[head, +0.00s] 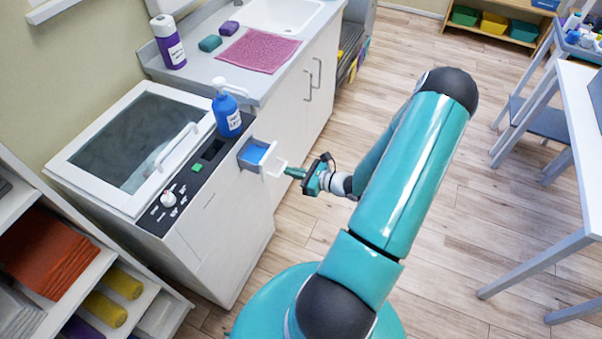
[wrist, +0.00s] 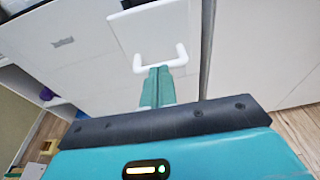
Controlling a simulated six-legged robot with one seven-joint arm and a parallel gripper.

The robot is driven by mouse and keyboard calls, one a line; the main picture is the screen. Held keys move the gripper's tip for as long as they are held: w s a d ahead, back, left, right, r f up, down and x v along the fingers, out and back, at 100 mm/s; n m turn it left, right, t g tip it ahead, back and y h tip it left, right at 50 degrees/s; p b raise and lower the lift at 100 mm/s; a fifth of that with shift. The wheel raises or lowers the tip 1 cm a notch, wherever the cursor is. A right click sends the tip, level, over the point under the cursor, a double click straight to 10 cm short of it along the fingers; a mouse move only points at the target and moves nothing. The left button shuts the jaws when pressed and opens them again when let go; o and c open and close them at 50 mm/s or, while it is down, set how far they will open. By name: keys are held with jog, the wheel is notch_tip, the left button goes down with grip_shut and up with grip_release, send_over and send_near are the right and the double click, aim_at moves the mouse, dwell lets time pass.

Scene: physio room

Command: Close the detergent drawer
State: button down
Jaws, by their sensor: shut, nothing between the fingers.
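The detergent drawer (head: 257,154) sticks out of the upper front of the white washing machine (head: 240,215), with its blue inside showing. Its front panel and white handle (head: 277,169) face my gripper (head: 290,172). In the wrist view, the drawer's white front (wrist: 148,35) fills the top middle, with the U-shaped handle (wrist: 161,60) below. My gripper (wrist: 157,72) is shut, and its green fingertips are at the handle's bar. Whether they touch it or stop just short, I cannot tell.
A blue bottle (head: 227,112) stands on the machine top beside the drawer. The counter (head: 250,80) with a pink cloth (head: 258,50) adjoins the machine. A shelf with towels (head: 45,262) is at left. The wooden floor (head: 440,215) to the right is clear up to the white table.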

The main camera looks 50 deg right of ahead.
aim_at(272, 164)
jog(key=x, duration=0.2)
jog(key=r+x, duration=0.1)
jog(key=x, duration=0.5)
jog(key=shift+w+a+r, duration=0.15)
jog(key=shift+r, duration=0.15)
jog(key=shift+w+a+r, duration=0.1)
jog(key=shift+w, duration=0.15)
